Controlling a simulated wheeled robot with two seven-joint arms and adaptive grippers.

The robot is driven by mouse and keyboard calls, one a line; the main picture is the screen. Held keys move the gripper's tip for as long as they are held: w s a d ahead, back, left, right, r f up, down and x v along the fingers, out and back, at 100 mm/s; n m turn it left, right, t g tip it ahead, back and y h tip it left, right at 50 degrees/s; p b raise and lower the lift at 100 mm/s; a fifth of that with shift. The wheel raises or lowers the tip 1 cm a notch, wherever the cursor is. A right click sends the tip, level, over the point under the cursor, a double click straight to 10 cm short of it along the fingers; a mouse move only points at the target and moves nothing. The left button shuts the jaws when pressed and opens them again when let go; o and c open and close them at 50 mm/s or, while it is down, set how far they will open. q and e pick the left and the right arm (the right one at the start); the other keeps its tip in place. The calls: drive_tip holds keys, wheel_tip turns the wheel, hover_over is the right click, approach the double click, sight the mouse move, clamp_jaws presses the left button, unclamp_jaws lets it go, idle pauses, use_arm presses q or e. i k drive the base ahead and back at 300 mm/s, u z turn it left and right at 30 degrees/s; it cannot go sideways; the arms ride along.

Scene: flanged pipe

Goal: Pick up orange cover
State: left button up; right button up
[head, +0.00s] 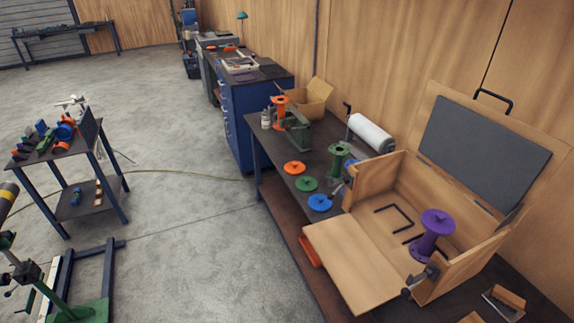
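The orange cover (295,168) is a flat round disc with a small raised knob at its middle. It lies on the dark top of the long workbench (268,150), near its left edge, with clear space around it. A green cover (306,184) and a blue cover (320,203) of like shape lie in a row in front of it. An orange flanged pipe (280,112) stands behind it by a green vise (295,133). Neither of my grippers shows in the head view.
An open wooden case (350,262) with a purple flanged pipe (431,235) fills the bench's near part. A green flanged pipe (337,162) and a white roll (371,133) stand to the right. A cart (80,148) stands at left; grey floor (190,220) lies open between.

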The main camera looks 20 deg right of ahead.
sight(293, 167)
drive_tip(key=i, duration=1.75)
